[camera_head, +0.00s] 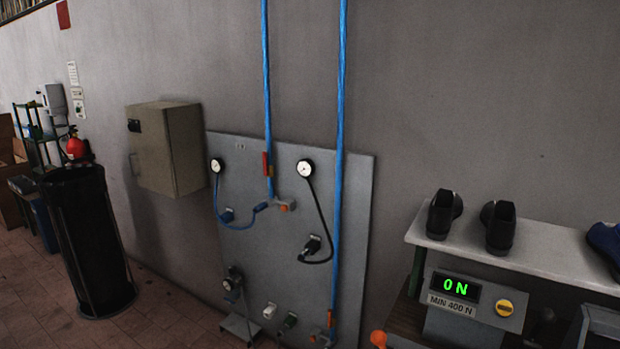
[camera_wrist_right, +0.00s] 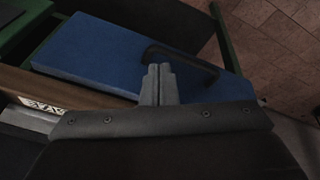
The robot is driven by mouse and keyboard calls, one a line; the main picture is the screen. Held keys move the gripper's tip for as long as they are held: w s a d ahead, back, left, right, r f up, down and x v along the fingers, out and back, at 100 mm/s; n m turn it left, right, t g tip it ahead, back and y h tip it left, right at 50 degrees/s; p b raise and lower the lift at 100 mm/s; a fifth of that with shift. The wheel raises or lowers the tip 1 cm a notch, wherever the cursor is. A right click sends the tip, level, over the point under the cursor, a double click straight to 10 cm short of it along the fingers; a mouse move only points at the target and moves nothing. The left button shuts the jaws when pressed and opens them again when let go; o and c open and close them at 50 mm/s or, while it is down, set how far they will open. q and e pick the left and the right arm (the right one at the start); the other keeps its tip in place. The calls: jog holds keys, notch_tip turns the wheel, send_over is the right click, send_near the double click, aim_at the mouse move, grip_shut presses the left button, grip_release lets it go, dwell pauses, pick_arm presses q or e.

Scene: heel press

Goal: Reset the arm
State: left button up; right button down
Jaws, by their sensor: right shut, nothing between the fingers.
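My right gripper (camera_wrist_right: 159,70) shows in the right wrist view with its two grey fingers pressed together. It is shut and empty. Below it lies a flat blue surface (camera_wrist_right: 100,58) with a dark curved handle-like bar (camera_wrist_right: 185,57) beside the fingertips. I cannot tell whether the fingers touch either one. Neither arm shows in the head view, and my left gripper is in no view.
In the head view a press with a green display (camera_head: 455,287) reading 0 N stands at the lower right. Dark shoes (camera_head: 497,227) sit on its light shelf (camera_head: 540,250). A grey panel (camera_head: 255,290) with gauges and blue pipes is on the wall. Tiled floor lies left.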

jog(key=s+f+g+b, duration=0.1)
jog(key=s+f+b, duration=0.1)
jog(key=f, duration=1)
jog(key=s+f+b, duration=0.2)
jog(key=f, duration=0.9)
jog(key=s+f+g+b, duration=0.1)
jog(key=s+f+b, duration=0.2)
jog(key=s+f, duration=1)
jog(key=shift+a+f+y, duration=0.3)
jog(key=shift+a+f, duration=0.05)
jog(key=shift+f, duration=0.7)
jog(key=shift+s, duration=0.1)
